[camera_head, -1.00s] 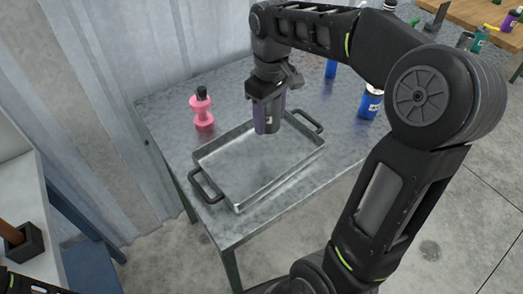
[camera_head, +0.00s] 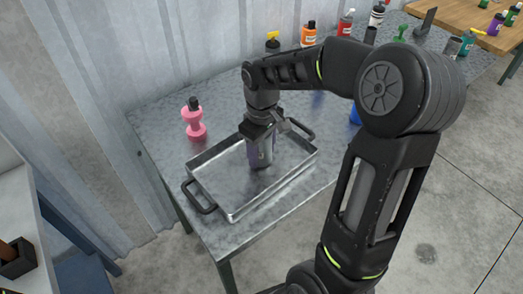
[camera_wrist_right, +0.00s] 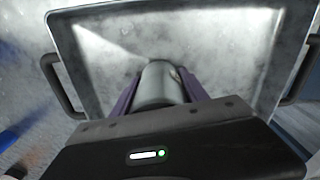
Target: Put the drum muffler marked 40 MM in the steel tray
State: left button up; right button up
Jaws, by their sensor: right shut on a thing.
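The steel tray (camera_head: 219,182) lies on the metal table with a dark handle at each end; its floor and walls also fill much of the right wrist view (camera_wrist_right: 235,50). My right gripper (camera_head: 259,146) points down inside the tray outline. It is shut on a grey cylindrical drum muffler (camera_head: 265,157), held upright. In the right wrist view the muffler (camera_wrist_right: 160,84) sits between two purple fingers. Its lower end is at or close to the tray floor; I cannot tell whether it touches. The 40 MM marking is not readable. My left gripper is not in view.
A pink dumbbell-shaped bottle (camera_head: 194,120) stands left of the tray on the metal table (camera_head: 160,125). Orange (camera_head: 309,34), red (camera_head: 345,23) and other bottles stand along the back. A blue item (camera_head: 355,113) is partly hidden behind my right arm.

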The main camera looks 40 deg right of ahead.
jog(key=shift+f, duration=0.15)
jog(key=o, duration=1.5)
notch_tip(320, 180, up, 12)
jog(key=shift+r, duration=0.15)
dwell(0.4)
